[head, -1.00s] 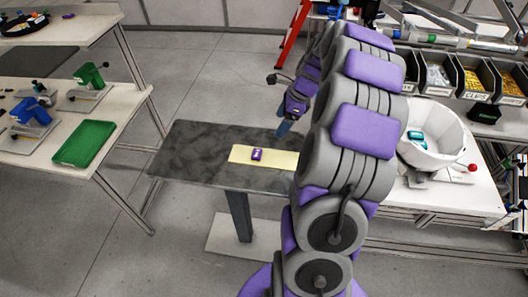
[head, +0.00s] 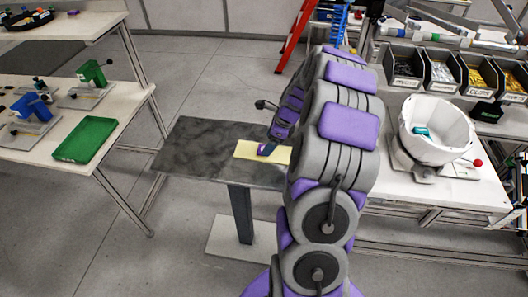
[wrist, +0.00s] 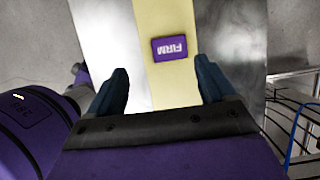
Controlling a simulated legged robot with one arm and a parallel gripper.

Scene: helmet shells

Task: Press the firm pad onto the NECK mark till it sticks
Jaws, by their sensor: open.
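The firm pad (wrist: 170,48) is a small purple block with the word FIRM, upside down in the wrist view. It lies on a pale yellow strip (wrist: 166,15) on the small dark table (head: 195,150). My gripper (wrist: 161,80) is open and empty, with one dark blue finger on each side below the pad in the wrist view. In the head view my gripper (head: 267,149) is over the yellow strip and hides part of the pad. A white helmet shell (head: 437,147) stands on the right bench with a teal pad (head: 421,131) inside. The NECK mark is not readable.
Labelled bins (head: 444,75) line the back of the right bench. A red knob (head: 478,162) sits beside the shell. A green tray (head: 83,141) and blue and green fixtures (head: 32,106) are on the left bench.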

